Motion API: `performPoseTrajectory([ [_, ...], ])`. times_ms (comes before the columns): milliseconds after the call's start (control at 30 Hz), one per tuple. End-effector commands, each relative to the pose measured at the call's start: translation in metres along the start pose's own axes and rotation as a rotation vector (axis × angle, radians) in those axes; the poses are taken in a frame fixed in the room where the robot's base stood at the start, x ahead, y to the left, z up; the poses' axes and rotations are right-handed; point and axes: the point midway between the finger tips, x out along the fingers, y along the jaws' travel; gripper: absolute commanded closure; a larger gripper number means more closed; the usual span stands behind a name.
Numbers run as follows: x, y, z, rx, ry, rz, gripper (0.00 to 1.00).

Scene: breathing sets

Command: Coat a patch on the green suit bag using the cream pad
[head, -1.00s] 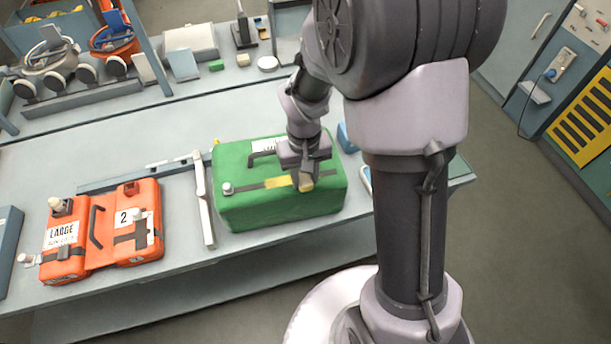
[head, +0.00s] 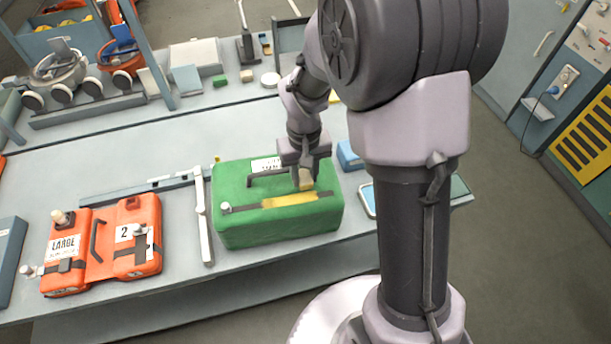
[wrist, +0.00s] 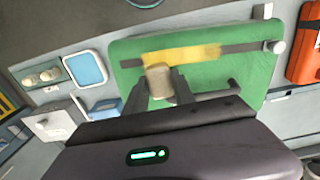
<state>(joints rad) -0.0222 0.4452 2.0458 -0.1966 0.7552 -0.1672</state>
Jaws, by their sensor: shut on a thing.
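The green suit bag (head: 280,226) lies on the bench, with a dark strap and a black handle on its top. A yellow patch (head: 289,200) runs along the strap; it also shows in the wrist view (wrist: 185,54). My gripper (head: 304,178) is over the right part of the bag's top, shut on the cream pad (wrist: 159,82). In the wrist view the pad overlaps the near edge of the yellow patch. Whether the pad touches the bag cannot be told.
An orange bag pair (head: 130,258) lies on the bench to the left. A white bar (head: 204,222) stands beside the green bag's left side. A blue box (head: 349,156) and a blue-framed tray (head: 368,199) are to its right.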

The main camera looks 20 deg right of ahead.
Motion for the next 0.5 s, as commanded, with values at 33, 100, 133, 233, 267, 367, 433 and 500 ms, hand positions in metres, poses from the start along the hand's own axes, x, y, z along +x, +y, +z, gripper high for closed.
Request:
performPoseTrajectory([
  [33, -0.008, 0.000, -0.001, 0.000, 0.000, 0.000, 1.00],
  [100, -0.014, -0.001, -0.001, 0.001, 0.000, 0.000, 1.00],
  [133, -0.017, -0.001, -0.001, 0.001, 0.000, 0.000, 1.00],
  [233, -0.026, -0.002, -0.002, 0.001, 0.000, 0.000, 1.00],
  [267, -0.029, -0.002, -0.003, 0.001, 0.000, 0.000, 1.00],
  [367, -0.037, -0.003, -0.004, 0.002, 0.000, 0.000, 1.00],
  [433, -0.041, -0.003, -0.004, 0.002, 0.000, 0.000, 1.00],
  [500, -0.042, -0.003, -0.004, 0.002, 0.000, 0.000, 1.00],
])
